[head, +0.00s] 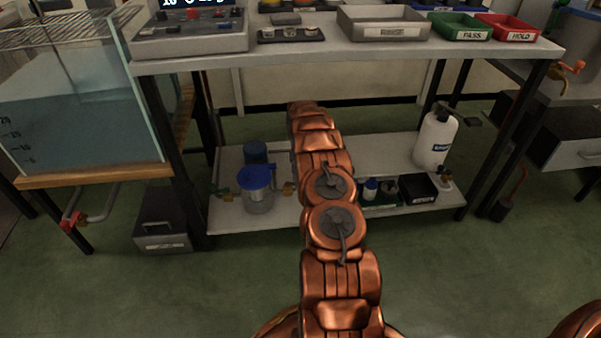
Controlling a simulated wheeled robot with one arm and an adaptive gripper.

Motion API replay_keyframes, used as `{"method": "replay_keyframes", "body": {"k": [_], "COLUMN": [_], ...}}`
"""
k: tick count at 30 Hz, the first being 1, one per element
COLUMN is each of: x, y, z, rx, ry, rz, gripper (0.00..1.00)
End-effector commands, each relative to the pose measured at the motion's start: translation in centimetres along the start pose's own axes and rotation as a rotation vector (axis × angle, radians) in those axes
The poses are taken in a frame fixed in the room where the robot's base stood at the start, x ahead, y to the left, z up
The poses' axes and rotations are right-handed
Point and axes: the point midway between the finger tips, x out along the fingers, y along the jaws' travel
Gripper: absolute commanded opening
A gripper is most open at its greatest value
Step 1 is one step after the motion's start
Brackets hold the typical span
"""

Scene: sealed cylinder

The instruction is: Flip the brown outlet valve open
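A clear cylinder (259,200) with a blue lid (256,177) stands on the lower shelf, left of my arm. A small brown valve (289,188) sticks out from its right side, close beside my arm in the picture. A green valve (218,190) sits on its left side. The brown valve is too small to tell whether its handle is open or shut. My copper arm reaches up and away through the middle of the head view, toward the space under the bench top. My gripper does not show; the far end of the arm hides it or it is out of sight.
The bench top (330,56) overhangs the lower shelf (385,150). A dark blue vessel (255,153) stands behind the cylinder. A white bottle (434,140) with a tap and a black bin (419,188) are right. A water tank (80,115) with a red valve (72,220) is left.

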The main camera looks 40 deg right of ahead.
Motion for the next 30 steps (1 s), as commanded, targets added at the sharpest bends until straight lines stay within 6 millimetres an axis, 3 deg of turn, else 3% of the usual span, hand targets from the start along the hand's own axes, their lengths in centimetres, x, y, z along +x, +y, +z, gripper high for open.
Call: {"method": "replay_keyframes", "body": {"k": [10, 11, 18, 30], "x": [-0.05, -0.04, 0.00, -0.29], "y": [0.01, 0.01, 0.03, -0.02], "z": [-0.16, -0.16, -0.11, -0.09], "rx": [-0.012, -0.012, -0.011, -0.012], "ry": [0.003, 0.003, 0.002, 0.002], "rz": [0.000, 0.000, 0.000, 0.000], "gripper": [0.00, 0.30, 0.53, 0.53]}}
